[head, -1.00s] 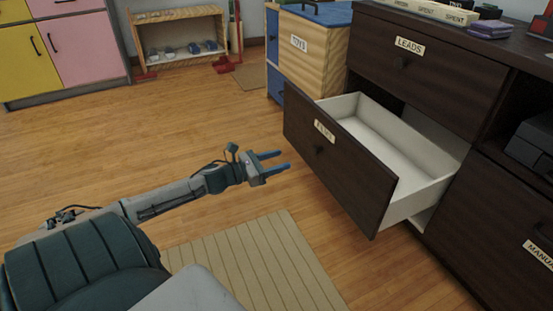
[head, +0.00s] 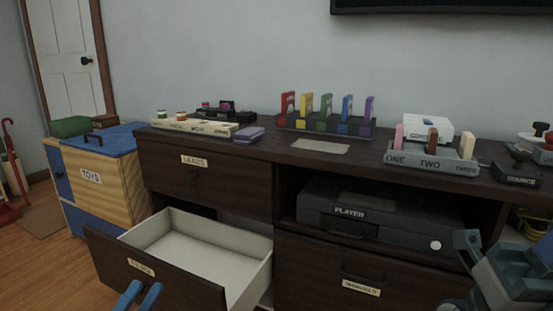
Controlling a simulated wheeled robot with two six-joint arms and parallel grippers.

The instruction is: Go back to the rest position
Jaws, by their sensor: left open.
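My left gripper (head: 137,297) shows at the bottom edge of the head view. Its two blue fingers are apart with nothing between them, and the rest of that arm is out of view. It appears in front of the face of the pulled-out drawer (head: 200,249); I cannot tell how close it is. The drawer is pale inside and its visible part is empty. Part of my right arm (head: 515,275) shows at the lower right, with no clear view of its gripper.
The dark cabinet (head: 225,188) has a closed LEADS drawer above the open one. A player (head: 385,213) sits in its shelf. Its top carries a rack of coloured pieces (head: 325,122) and a ONE-TWO-THREE holder (head: 430,160). A TOYS chest (head: 115,190) stands left.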

